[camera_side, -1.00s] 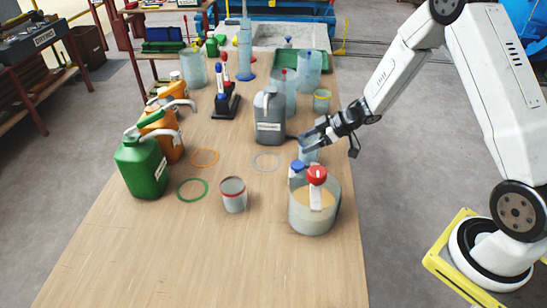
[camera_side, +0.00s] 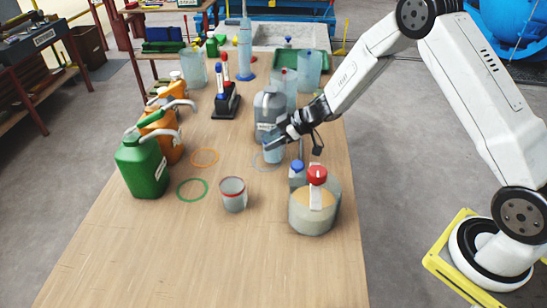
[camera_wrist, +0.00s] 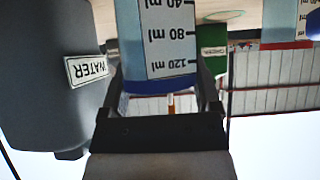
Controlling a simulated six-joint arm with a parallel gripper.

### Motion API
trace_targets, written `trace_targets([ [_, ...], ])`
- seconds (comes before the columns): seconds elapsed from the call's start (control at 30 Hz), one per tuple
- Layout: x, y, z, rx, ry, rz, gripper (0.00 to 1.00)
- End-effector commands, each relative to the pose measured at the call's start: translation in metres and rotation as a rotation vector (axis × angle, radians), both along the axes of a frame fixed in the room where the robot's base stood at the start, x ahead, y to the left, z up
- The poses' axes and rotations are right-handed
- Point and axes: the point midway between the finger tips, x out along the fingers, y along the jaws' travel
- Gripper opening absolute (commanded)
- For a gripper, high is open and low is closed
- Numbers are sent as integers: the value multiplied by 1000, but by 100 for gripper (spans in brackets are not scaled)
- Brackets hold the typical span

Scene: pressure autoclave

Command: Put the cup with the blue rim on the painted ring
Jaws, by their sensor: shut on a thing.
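My gripper (camera_side: 276,143) is shut on the blue-rimmed cup (camera_side: 273,155), a clear cup held upright. The wrist view is upside down and shows the cup (camera_wrist: 165,42), with its volume marks and blue rim, between the fingers (camera_wrist: 163,92). In the side view the cup overlaps the pale grey-blue ring (camera_side: 256,161) painted on the table. I cannot tell whether its base touches the table. An orange ring (camera_side: 193,158) and a green ring (camera_side: 179,190) lie to the left, both empty.
A grey water can (camera_side: 267,106) stands close behind the cup. Green (camera_side: 141,168) and orange cans stand left. The front table is clear.

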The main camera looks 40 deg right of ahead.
Motion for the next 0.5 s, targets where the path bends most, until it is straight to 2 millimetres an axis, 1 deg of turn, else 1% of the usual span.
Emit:
trace_targets([
  [0.13,15,16,0,0,-1,3,16],
  [0.2,13,13,-9,2,3,-2,16],
  [0.3,13,13,-14,1,1,-1,16],
  [0.5,13,13,-15,0,0,0,16],
])
